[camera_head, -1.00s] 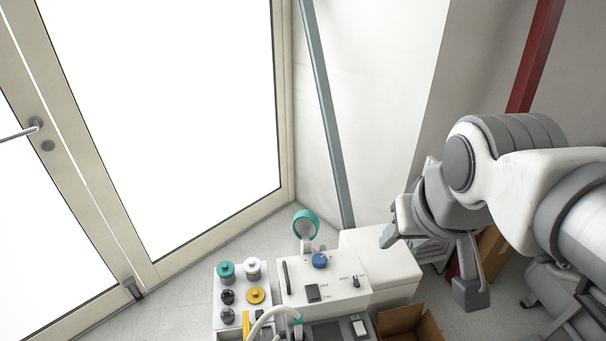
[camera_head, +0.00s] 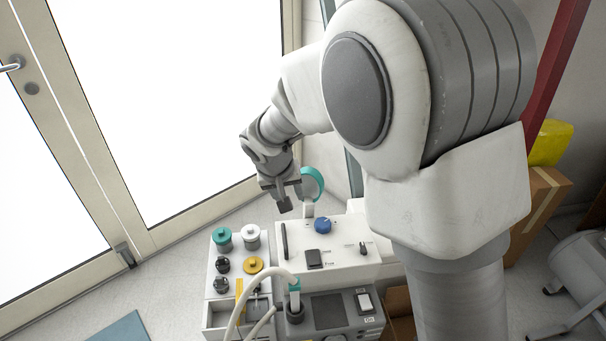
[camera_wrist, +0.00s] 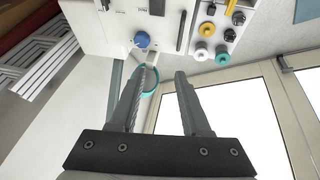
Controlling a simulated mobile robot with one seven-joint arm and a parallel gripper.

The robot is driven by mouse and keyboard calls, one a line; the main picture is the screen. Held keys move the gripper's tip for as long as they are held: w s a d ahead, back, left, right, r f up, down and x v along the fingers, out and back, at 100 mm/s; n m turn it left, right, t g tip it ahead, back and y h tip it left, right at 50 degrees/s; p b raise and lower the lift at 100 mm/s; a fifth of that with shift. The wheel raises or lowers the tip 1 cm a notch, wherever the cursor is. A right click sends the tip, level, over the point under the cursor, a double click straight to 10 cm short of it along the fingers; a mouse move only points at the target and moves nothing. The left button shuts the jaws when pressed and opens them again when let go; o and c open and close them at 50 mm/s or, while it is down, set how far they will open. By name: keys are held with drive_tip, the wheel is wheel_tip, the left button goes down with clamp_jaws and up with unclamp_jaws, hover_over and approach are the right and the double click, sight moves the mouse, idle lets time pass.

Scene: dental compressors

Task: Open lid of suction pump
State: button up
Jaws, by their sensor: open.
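The white pump unit (camera_head: 345,255) has a blue knob (camera_head: 322,225) and black switches on its top. I cannot tell which part is its lid. A teal ring (camera_head: 316,180) stands on a white stem at the unit's back edge. My gripper (camera_head: 284,198) is open and empty, above and behind the unit, just left of the teal ring. In the wrist view, the two fingers of my gripper (camera_wrist: 167,75) point toward the unit. The teal ring (camera_wrist: 148,90) shows partly behind the left finger there, and the blue knob (camera_wrist: 142,40) lies beyond it.
A tray with a teal cap (camera_head: 222,235), a white cap (camera_head: 251,233), a yellow cap (camera_head: 253,264) and black knobs stands left of the unit. A pale hose (camera_head: 243,290) curves in front. Cardboard boxes (camera_head: 537,205) stand at right. A glass door is behind at left.

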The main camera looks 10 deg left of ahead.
drive_tip(key=b, duration=0.2)
approach(284, 236)
drive_tip(key=shift+n, duration=0.3)
drive_tip(key=b+x, duration=0.4)
drive_tip(key=x, duration=0.3)
drive_tip(key=shift+d+f, duration=0.1)
drive_tip(key=shift+f, duration=0.3)
drive_tip(key=shift+c, duration=0.2)
clamp_jaws()
idle(0.4)
